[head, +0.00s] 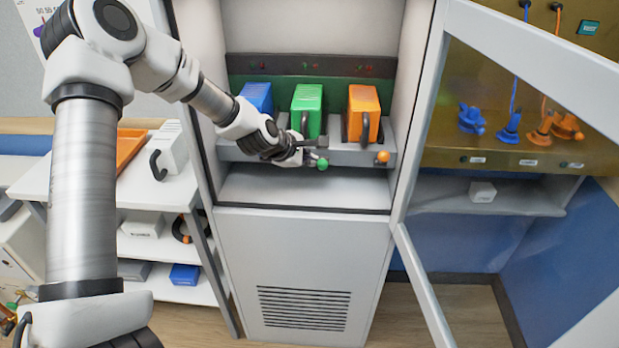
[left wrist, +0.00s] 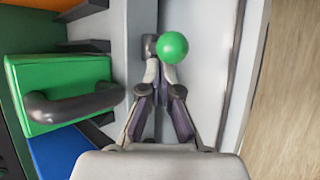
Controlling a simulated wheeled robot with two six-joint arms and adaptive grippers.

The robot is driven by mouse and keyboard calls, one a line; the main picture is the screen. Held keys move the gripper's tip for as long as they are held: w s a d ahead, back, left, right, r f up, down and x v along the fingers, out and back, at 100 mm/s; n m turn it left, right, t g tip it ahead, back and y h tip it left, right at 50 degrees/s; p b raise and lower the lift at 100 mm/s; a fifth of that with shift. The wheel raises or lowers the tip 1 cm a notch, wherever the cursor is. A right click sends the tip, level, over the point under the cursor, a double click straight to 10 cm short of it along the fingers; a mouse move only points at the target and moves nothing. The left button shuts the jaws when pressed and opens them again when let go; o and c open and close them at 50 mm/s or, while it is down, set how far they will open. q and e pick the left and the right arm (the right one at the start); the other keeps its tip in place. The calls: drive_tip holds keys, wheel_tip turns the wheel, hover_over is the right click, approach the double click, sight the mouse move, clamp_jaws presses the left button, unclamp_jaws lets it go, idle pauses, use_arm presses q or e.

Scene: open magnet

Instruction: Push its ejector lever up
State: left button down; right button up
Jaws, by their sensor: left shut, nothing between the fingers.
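A green module (head: 307,108) with a dark handle sits in the cabinet rack between a blue module (head: 258,96) and an orange module (head: 362,112). The ejector lever with a green ball knob (head: 322,164) is at the rack's front edge, below the green module. In the left wrist view the green knob (left wrist: 173,46) is just beyond my fingertips. My left gripper (head: 312,153) is shut and empty, close to the lever; contact cannot be made out. The blue module's lever is hidden behind my gripper. An orange knob (head: 382,157) shows below the orange module.
The cabinet door (head: 447,15) stands open on the right, its frame close to the rack. A shelf unit (head: 140,202) with an orange tray (head: 129,147) stands at left. The cabinet floor below the rack (head: 300,192) is clear.

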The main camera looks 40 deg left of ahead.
idle(0.8)
use_arm(q)
drive_tip(key=shift+a+r+p, duration=0.15)
drive_tip(key=shift+r+p, duration=0.55)
drive_tip(key=shift+r, duration=0.05)
use_arm(e)
drive_tip(key=shift+a+r, duration=0.1)
drive_tip(key=shift+r, duration=0.55)
